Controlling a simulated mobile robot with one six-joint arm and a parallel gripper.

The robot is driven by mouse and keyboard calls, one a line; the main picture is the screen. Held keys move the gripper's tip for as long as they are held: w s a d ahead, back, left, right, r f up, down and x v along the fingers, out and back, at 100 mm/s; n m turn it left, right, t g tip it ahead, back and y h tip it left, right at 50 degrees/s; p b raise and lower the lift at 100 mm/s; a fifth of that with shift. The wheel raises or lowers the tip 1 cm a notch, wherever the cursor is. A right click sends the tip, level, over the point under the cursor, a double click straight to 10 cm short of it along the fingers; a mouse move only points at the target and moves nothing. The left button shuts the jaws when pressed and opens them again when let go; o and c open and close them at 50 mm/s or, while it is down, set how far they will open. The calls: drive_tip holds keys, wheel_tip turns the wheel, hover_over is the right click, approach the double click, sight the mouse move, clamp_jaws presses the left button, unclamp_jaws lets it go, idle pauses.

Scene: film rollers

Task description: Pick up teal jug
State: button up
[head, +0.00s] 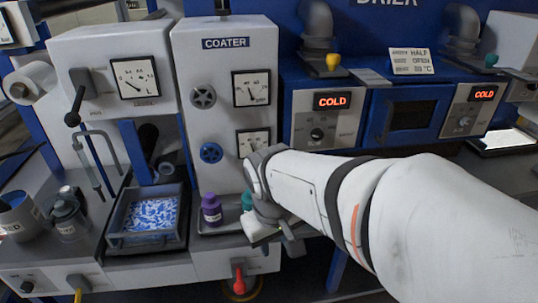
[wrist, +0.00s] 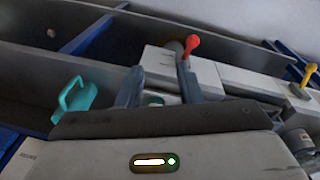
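The teal jug (wrist: 77,97) shows at the left of the wrist view, with its handle toward the upper left. It lies against a dark grey surface, left of my gripper's fingers and apart from them. My gripper (wrist: 160,92) has its two fingers spread with a gap between them, and no held object shows. In the head view my gripper (head: 274,238) hangs in front of the coater's lower edge. A teal object (head: 247,199) shows partly behind my wrist there; I cannot tell whether it is the jug.
A purple bottle (head: 212,211) stands on the coater's ledge. A red lever (head: 239,281) is below it and also shows in the wrist view (wrist: 190,45). A tray with blue-and-white contents (head: 118,240) is to the left. My arm hides much of the right side.

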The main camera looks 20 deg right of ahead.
drive_tip(key=w+d+f+n+g+h+p, duration=0.1)
drive_tip(key=w+d+f+n+g+h, duration=0.1)
drive_tip(key=d+f+n+g+h, duration=0.25)
drive_tip(key=w+d+f+n+g+h+p, duration=0.1)
drive_tip(key=w+d+f+n+g+h, duration=0.15)
drive_tip(key=d+h, duration=0.4)
drive_tip(key=w+d+f+n+t+h, duration=0.1)
drive_tip(key=w+d+f+n+h, duration=0.1)
drive_tip(key=w+n, duration=0.1)
drive_tip(key=w+d+f+n+t+h+p, duration=0.1)
drive_tip(key=w+d+f+n+t+h, duration=0.1)
drive_tip(key=w+f+n, duration=0.1)
drive_tip(key=w+d+f+n+t+h, duration=0.1)
drive_tip(key=w+f+n+t+h, duration=0.1)
drive_tip(key=w+n, duration=0.1)
drive_tip(key=shift+w+d+f+n, duration=0.15)
drive_tip(key=shift+d+f+n, duration=0.2)
drive_tip(key=shift+d+n, duration=0.05)
drive_tip(key=d+p, duration=0.1)
drive_tip(key=d, duration=0.2)
drive_tip(key=d+p, duration=0.2)
drive_tip(key=d, duration=0.2)
drive_tip(key=shift+d+r, duration=0.2)
drive_tip(key=shift+d, duration=0.1)
clamp_jaws()
